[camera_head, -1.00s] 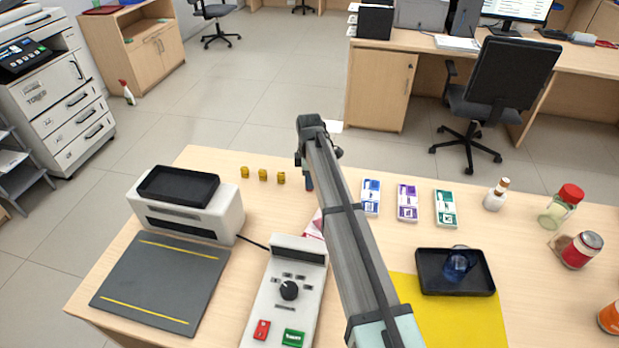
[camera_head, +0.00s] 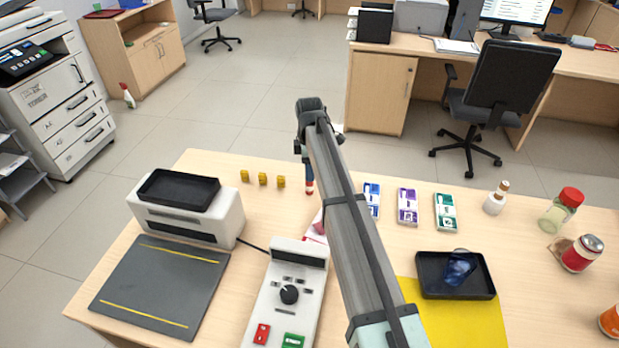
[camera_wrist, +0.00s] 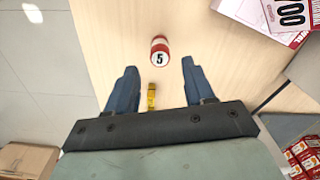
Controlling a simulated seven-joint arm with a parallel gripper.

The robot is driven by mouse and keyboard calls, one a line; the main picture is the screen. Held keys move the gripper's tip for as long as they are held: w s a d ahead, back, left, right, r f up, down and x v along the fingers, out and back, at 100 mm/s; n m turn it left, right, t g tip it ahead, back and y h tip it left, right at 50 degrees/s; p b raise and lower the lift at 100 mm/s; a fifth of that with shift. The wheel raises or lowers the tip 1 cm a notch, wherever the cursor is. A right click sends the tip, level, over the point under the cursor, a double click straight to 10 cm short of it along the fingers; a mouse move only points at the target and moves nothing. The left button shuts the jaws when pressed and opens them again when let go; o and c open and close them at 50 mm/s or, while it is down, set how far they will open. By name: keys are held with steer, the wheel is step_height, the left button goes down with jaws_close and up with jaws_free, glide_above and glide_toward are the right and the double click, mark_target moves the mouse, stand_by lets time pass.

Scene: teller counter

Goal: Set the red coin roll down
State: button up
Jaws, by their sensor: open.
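The red coin roll (camera_wrist: 160,52) stands on the bare table in the wrist view, red with a white band and a black 5. In the head view its red part (camera_head: 309,188) shows just under my blue fingers. My gripper (camera_wrist: 158,72) is open, its two fingers spread wide apart. The roll lies just beyond the fingertips, between their lines, and neither finger touches it in the wrist view. My arm covers part of the table in the head view.
Several small yellow rolls (camera_head: 263,179) stand to the left. Banded note stacks (camera_head: 407,206) lie to the right. A red-and-white paper (camera_wrist: 255,20) lies close by. A white device with a knob (camera_head: 289,293) stands in front. A black tray (camera_head: 428,288) holds a blue item.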

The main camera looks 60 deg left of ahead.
step_height(320, 180, up, 6)
stand_by(0.4)
stand_by(0.4)
